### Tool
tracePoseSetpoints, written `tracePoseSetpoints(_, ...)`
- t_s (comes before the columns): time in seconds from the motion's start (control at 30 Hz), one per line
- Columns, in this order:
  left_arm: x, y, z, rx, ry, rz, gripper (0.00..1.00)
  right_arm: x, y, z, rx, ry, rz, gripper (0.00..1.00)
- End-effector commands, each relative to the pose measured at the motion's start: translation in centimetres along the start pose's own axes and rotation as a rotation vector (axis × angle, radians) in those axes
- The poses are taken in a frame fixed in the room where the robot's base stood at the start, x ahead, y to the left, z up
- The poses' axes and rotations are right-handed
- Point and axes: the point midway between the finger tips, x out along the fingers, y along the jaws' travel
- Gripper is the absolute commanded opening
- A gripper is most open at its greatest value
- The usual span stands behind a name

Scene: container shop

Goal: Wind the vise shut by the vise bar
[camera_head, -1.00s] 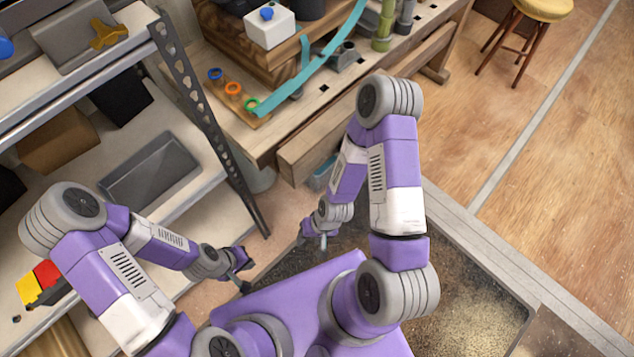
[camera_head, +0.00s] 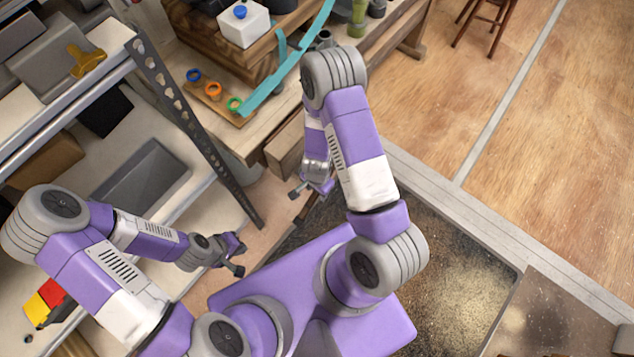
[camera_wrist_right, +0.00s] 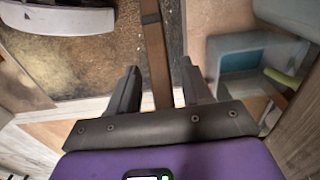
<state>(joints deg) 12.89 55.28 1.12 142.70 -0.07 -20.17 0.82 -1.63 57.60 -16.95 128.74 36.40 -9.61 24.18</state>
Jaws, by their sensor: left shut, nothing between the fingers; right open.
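No vise or vise bar can be made out for certain. A small grey metal part (camera_head: 323,38) on the workbench shows just above my right arm, which hides most of it; I cannot tell whether it is the vise. My left gripper (camera_head: 240,255) is shut and empty, low beside the shelf and away from the bench. My right gripper (camera_head: 298,191) hangs in front of the bench, below its top. In the right wrist view its two fingers (camera_wrist_right: 160,88) are apart with nothing held between them.
The workbench (camera_head: 275,130) bears a teal strip (camera_head: 262,95), coloured rings and a white box (camera_head: 243,25). A metal shelf (camera_head: 205,150) with a grey tray (camera_head: 140,178) stands at left. A stool (camera_head: 487,22) is far back; the wooden floor (camera_head: 540,130) at right is clear.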

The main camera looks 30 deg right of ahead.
Motion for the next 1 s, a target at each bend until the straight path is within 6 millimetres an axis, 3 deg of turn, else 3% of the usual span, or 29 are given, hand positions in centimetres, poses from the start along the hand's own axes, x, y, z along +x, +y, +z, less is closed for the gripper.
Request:
tracePoseSetpoints(0.1, 0.39, -0.14, -0.02, 0.0, 0.0, 0.0, 0.0, 0.9, -0.05, 0.03, -0.001, -0.001, -0.001, 0.49)
tracePoseSetpoints(0.4, 0.34, -0.12, -0.02, 0.0, 0.0, 0.0, 0.0, 0.96, -0.05, 0.02, -0.002, 0.0, -0.001, 0.47)
tracePoseSetpoints(0.7, 0.34, -0.12, -0.03, 0.0, 0.0, 0.0, 0.0, 0.95, -0.04, 0.02, -0.002, 0.0, -0.001, 0.01)
tracePoseSetpoints(1.0, 0.3, -0.1, -0.03, 0.0, 0.0, 0.0, 0.0, 0.89, -0.04, 0.05, -0.002, -0.003, -0.001, 0.0)
